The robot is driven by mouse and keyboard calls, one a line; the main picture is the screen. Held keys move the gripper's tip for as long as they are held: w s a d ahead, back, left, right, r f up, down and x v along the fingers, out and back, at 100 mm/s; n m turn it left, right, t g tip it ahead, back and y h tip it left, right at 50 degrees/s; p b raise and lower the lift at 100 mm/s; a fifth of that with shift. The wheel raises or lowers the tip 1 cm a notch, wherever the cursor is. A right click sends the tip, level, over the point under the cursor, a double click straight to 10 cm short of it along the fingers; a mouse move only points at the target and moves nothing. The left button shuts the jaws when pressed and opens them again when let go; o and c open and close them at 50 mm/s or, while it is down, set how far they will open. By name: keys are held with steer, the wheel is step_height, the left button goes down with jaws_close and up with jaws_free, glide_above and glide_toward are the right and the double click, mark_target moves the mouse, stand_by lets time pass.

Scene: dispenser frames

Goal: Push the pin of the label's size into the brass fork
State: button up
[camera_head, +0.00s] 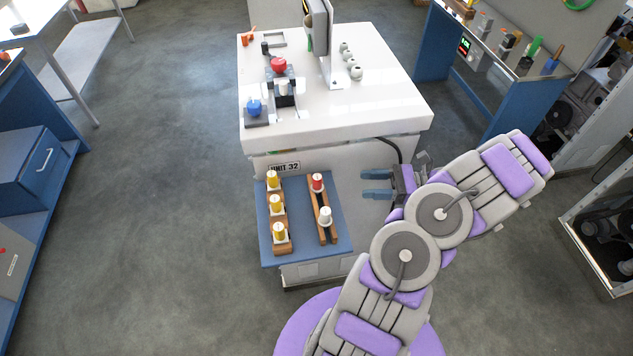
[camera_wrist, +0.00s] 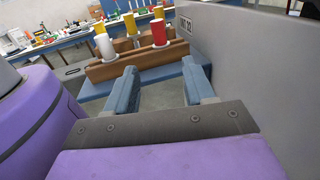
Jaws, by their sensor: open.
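A blue shelf (camera_head: 302,226) juts from the front of a white unit (camera_head: 400,112) and bears two wooden racks. The left rack (camera_head: 288,246) holds three yellow-topped pins (camera_head: 277,205) standing upright. The right rack (camera_head: 320,206) holds a red-topped pin (camera_head: 317,183) at the back and a white-topped pin (camera_head: 325,216) at the front. The red (camera_wrist: 158,33) and white (camera_wrist: 104,46) tops also show in the wrist view. My gripper (camera_head: 376,185) is open and empty, right of the shelf and apart from the pins. I cannot make out the brass fork or any size label.
The unit's front carries a plate (camera_head: 284,168) reading UNIT 32. On its top are a red knob (camera_head: 278,64), a blue knob (camera_head: 254,106), a tall panel (camera_head: 319,35) and several white round knobs (camera_head: 350,62). A dark cable hangs near my gripper.

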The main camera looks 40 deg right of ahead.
mark_target(322, 184)
steer(key=b+x, duration=0.2)
steer(key=x, duration=1.2)
steer(key=shift+w+a, duration=0.15)
steer(key=c, duration=0.9)
steer(key=shift+o, duration=0.2)
